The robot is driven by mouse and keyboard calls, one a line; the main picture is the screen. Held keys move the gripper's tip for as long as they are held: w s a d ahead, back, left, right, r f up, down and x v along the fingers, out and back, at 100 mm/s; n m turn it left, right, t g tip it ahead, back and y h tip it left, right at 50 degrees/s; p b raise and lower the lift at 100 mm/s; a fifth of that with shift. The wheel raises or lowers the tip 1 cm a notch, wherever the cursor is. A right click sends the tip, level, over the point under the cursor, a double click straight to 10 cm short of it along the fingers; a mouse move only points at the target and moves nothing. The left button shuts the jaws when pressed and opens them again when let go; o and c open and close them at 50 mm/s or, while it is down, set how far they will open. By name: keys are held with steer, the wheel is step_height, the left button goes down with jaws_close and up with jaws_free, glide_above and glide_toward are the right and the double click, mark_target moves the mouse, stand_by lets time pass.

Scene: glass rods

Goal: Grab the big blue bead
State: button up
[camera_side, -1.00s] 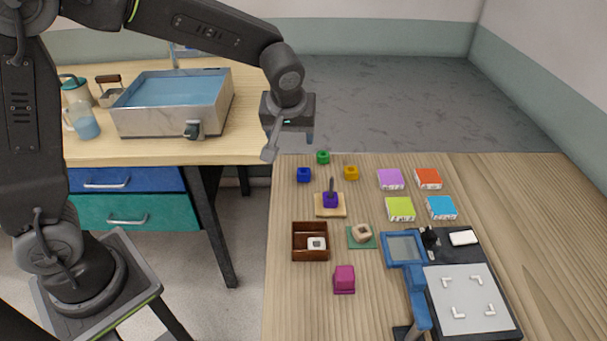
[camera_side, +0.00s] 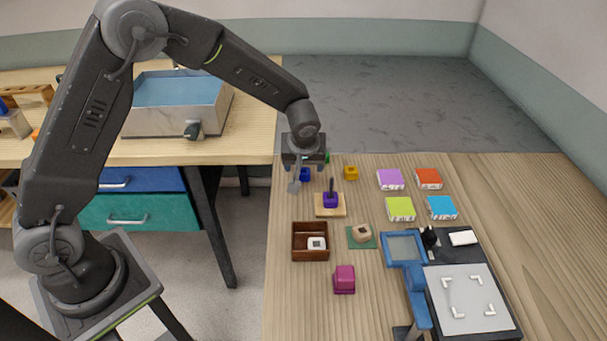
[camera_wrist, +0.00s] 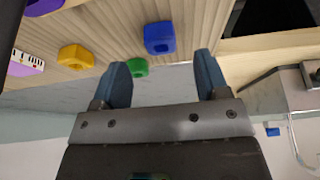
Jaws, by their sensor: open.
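The big blue bead (camera_side: 305,174) sits on the wooden table near its far left corner, partly behind my gripper in the side view. In the wrist view the blue bead (camera_wrist: 160,38) lies beyond the fingertips, between their lines and nearer the right finger. My gripper (camera_wrist: 158,72) is open and empty, its two fingers apart. In the side view my gripper (camera_side: 308,180) hangs by the bead, in front of it from this camera; the exact gap cannot be told.
A green bead (camera_wrist: 138,67) and a yellow bead (camera_side: 351,173) are close by. A peg with a purple bead (camera_side: 331,200) stands on a wooden base in front. A brown box (camera_side: 310,254), coloured blocks and a blue-framed device lie further off.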

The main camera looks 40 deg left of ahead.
mark_target(304, 169)
steer(key=x, duration=0.4)
steer(key=shift+a, duration=0.15)
steer(key=shift+c, duration=0.3)
steer(key=c, duration=0.9)
steer(key=shift+r, duration=0.1)
steer(key=shift+c, duration=0.2)
